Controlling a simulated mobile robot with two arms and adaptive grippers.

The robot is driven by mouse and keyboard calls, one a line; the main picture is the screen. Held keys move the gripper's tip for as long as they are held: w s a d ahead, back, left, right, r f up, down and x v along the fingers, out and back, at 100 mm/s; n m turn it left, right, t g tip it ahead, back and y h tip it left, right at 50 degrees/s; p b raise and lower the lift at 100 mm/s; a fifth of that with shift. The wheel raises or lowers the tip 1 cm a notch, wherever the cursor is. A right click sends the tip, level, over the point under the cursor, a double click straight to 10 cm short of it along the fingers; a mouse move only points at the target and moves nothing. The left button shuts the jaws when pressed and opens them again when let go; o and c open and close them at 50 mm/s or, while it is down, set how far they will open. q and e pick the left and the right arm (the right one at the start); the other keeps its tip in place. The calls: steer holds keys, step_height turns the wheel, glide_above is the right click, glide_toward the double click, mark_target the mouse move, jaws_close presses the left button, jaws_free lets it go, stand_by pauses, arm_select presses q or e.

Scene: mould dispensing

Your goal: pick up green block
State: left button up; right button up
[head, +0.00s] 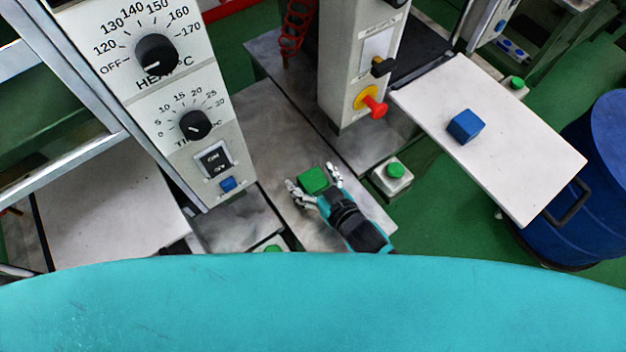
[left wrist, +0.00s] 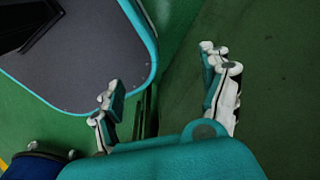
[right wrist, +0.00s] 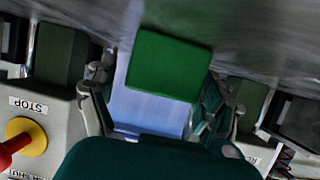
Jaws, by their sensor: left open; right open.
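The green block (head: 313,181) sits on the grey metal plate of the machine in the head view. My right gripper (head: 315,180) is open, with one finger on each side of the block. In the right wrist view the green block (right wrist: 168,64) shows at the far end of the open fingers of my right gripper (right wrist: 150,95); I cannot tell whether they touch it. My left gripper (left wrist: 165,85) is open and empty in the left wrist view, over the green floor. It does not show in the head view.
A blue block (head: 465,127) lies on a white side table (head: 520,150) at the right. A blue barrel (head: 600,170) stands beyond it. A control column with a red stop knob (head: 372,104) rises behind my right gripper. A panel with dials (head: 165,80) stands at the left.

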steer(key=shift+s, duration=0.1)
steer(key=c, duration=1.6)
steer(key=shift+r, duration=0.15)
jaws_close()
